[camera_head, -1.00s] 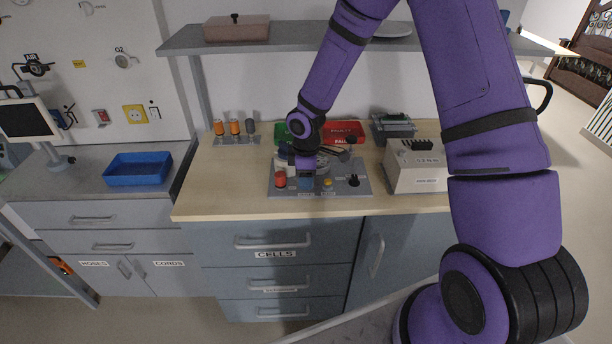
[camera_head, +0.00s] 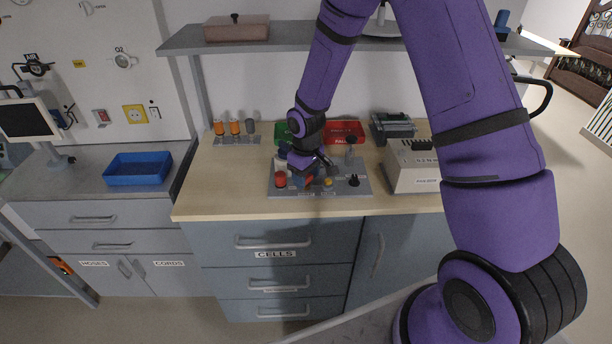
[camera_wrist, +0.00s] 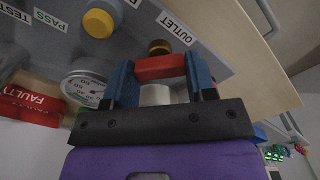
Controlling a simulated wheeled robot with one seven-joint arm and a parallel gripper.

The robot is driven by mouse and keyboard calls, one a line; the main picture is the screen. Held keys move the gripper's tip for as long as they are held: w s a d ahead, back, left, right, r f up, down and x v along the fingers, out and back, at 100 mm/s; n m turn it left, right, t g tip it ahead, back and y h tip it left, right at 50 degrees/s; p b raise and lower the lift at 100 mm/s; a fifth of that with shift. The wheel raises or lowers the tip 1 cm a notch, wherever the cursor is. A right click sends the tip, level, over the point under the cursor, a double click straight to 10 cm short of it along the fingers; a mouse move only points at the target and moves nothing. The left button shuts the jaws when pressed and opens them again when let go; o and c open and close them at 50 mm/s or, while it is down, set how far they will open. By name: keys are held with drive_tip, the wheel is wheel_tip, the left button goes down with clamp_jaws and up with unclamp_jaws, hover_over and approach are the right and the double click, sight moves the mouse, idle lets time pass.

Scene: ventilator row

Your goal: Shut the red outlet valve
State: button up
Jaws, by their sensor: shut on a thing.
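The red outlet valve handle (camera_wrist: 160,67) shows in the wrist view as a short red bar between the two blue fingers of my gripper (camera_wrist: 162,80). Both fingers close on its ends. A brass-coloured fitting (camera_wrist: 159,47) is beside the bar, near the OUTLET label (camera_wrist: 175,28) on the grey panel. In the head view my gripper (camera_head: 303,179) is low over the front of the test panel (camera_head: 352,172) on the counter.
A red knob (camera_head: 281,179) stands close left of my gripper, and a yellow knob (camera_head: 328,182) and black switch (camera_head: 354,181) to its right. A round gauge (camera_wrist: 85,86) is close by. Behind are green (camera_head: 282,133) and red (camera_head: 345,132) bins. A labelled box (camera_head: 412,165) stands right.

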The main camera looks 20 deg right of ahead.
drive_tip(key=m, duration=0.4)
drive_tip(key=shift+m, duration=2.8)
drive_tip(key=o, duration=0.9)
drive_tip(key=shift+o, duration=0.2)
wheel_tip(320, 180, up, 11)
drive_tip(key=shift+f, duration=0.1)
